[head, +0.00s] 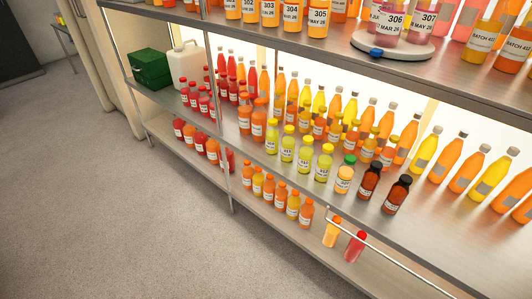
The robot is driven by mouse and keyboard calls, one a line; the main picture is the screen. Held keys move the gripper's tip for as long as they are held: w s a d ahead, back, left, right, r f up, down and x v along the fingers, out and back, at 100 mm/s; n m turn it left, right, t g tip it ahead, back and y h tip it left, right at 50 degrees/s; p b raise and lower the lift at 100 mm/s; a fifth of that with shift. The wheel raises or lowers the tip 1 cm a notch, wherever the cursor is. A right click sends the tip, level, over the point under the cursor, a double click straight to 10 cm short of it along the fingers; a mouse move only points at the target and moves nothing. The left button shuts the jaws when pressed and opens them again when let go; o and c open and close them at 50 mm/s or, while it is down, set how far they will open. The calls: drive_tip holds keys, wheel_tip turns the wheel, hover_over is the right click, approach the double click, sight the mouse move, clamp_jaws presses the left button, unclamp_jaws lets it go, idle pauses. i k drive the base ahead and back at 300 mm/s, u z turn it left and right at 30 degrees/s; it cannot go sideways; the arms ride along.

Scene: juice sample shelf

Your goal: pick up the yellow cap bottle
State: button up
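A row of several small yellow-green bottles with yellow caps stands at the front of the middle shelf; they include one at the left end (272,139), one in the middle (305,156) and one at the right end (323,164). All stand upright. Behind them, small orange bottles also have yellowish caps, such as one (369,149). I cannot tell which bottle is meant. A bottle with a green cap (345,175) stands just right of the row. My gripper is not in view.
Dark brown bottles (369,181) stand to the right on the middle shelf (430,225), with red bottles (203,103) to the left. The upper shelf holds numbered bottles and a round white stand (392,46). A thin upright post stands at the shelf front. The grey floor (110,220) is clear.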

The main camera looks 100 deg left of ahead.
sight(325, 158)
drive_tip(key=u, duration=4.15)
drive_tip(key=i, duration=1.15)
drive_tip(key=z, duration=3.05)
